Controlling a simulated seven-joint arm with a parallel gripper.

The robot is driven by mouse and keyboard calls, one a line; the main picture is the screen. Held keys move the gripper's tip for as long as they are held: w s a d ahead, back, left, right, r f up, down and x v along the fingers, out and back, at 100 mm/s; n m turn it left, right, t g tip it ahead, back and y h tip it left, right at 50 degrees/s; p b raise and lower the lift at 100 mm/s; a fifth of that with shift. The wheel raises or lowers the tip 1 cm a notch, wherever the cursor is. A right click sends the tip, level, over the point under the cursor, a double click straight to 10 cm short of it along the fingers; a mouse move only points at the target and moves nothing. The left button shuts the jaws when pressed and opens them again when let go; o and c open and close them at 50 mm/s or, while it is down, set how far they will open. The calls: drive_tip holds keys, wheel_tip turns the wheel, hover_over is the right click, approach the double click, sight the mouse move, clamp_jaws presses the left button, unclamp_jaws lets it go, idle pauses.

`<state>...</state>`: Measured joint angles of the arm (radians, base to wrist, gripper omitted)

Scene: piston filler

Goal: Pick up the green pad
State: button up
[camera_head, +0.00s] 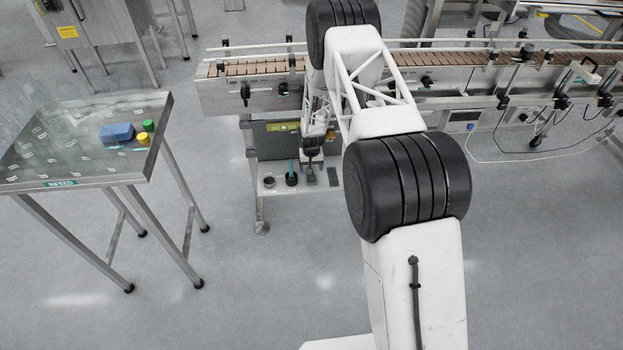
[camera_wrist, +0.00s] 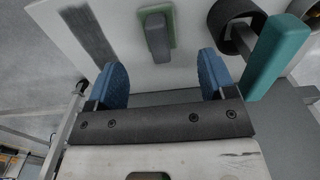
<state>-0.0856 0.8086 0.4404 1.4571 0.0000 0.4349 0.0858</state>
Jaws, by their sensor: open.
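The green pad (camera_wrist: 173,27) lies on a white shelf in the wrist view, ahead of my gripper. A grey block-like handle (camera_wrist: 157,38) sits on it and covers its middle. My gripper (camera_wrist: 161,64) is open and empty, its two blue fingers on either side of the handle's line and short of it in the picture. In the head view my gripper (camera_head: 313,148) is over the small shelf below the conveyor, partly hidden by my arm.
A teal-handled tool (camera_wrist: 276,58) stands close to the right finger, beside a dark round holder (camera_wrist: 236,14). A dark grey strip (camera_wrist: 90,35) lies left on the shelf. An infeed table (camera_head: 60,184) holds a blue block (camera_head: 117,132) and glassware. The conveyor (camera_head: 262,68) runs behind.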

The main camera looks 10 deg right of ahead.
sight(311, 177)
drive_tip(key=shift+f, duration=0.75)
drive_tip(key=shift+f, duration=0.1)
drive_tip(key=shift+f, duration=2.5)
drive_tip(key=c, duration=1)
drive_tip(key=shift+r, duration=0.2)
